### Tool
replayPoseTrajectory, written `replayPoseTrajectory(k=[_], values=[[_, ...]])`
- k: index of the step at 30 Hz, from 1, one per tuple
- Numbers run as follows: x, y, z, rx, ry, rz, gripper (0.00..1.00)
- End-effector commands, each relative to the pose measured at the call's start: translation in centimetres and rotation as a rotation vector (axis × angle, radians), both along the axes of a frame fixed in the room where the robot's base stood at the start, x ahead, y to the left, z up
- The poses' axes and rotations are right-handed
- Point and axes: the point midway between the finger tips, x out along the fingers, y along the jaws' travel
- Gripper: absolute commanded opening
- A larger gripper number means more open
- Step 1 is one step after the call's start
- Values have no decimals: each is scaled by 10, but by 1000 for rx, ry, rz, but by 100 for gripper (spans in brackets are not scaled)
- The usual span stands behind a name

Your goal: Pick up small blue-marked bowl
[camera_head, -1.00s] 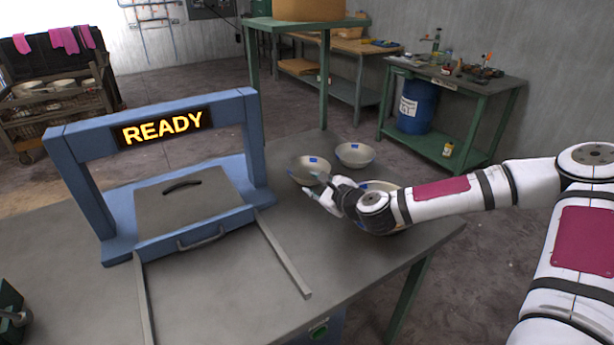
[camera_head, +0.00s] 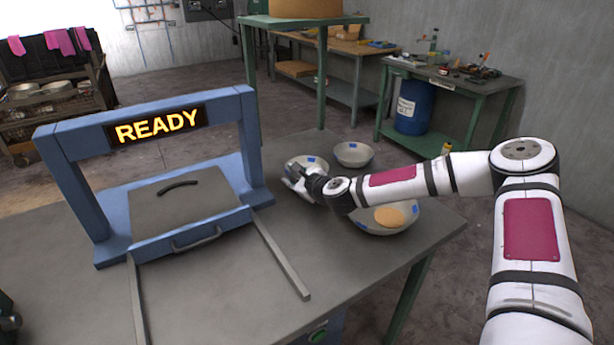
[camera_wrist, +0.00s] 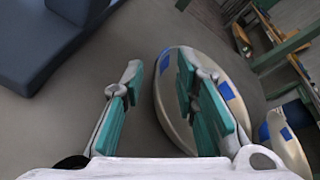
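Three pale bowls with blue marks stand on the metal table. The left bowl (camera_head: 296,161) is partly hidden by my gripper (camera_head: 291,183). A similar bowl (camera_head: 353,155) stands behind and to its right. A larger bowl (camera_head: 375,228) is nearer, with a tan round thing inside. In the wrist view my gripper (camera_wrist: 160,72) is open, with teal pads. Its right finger is over the inside of a bowl (camera_wrist: 171,115), its left finger outside over the table, and the near rim lies between them. Contact cannot be told. Another bowl (camera_wrist: 287,148) shows at the right edge.
A blue frame (camera_head: 85,190) with a READY sign stands on the left of the table (camera_head: 225,300), around a grey lidded box (camera_head: 185,200). Two rails run forward from it. The table's right edge lies close past the larger bowl.

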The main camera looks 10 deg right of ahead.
Motion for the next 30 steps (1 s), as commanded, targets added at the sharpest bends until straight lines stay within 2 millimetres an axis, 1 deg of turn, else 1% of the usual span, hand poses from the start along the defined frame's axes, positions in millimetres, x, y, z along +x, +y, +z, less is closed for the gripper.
replayPoseTrajectory(k=[4, 5, 6, 8, 9, 23, 26, 30], values=[[0, 0, 0, 0, 0, 0, 27], [0, 0, 0, 0, 0, 0, 25], [0, 0, 0, 0, 0, 0, 16], [0, 0, 0, 0, 0, 0, 3], [0, 0, 0, 0, 0, 0, 0], [0, 0, 3, -1, 0, 0, 0], [0, 0, 10, -1, -2, 0, 0], [0, 0, 25, -2, -4, 0, 0]])
